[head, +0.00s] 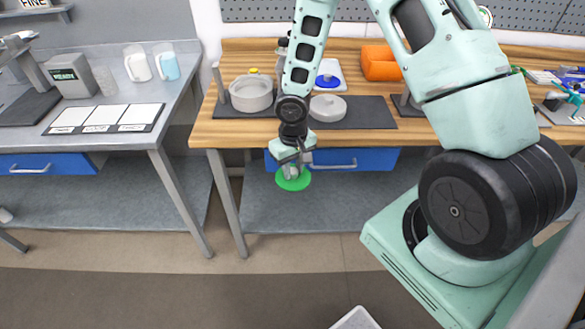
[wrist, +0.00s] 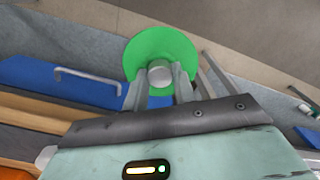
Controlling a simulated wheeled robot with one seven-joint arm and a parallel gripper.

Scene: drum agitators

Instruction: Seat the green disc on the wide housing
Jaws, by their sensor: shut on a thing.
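The green disc (head: 294,181) hangs in front of the wooden workbench, below its top edge. In the wrist view the green disc (wrist: 160,47) shows whole-faced, with a round grey hub at its middle. My gripper (head: 291,168) is shut on this hub, with one finger on each side of it in the wrist view (wrist: 159,80). A wide, round, light-grey housing (head: 251,97) stands on a dark mat on the bench, left of and above the gripper in the picture. The disc is clear of it. The housing's inside is hard to make out.
A low, light-grey round part with a knob (head: 327,109) sits on the mat right of the housing. A blue disc (head: 327,81) lies on a white plate behind it. A thin post (head: 219,83) stands left of the housing.

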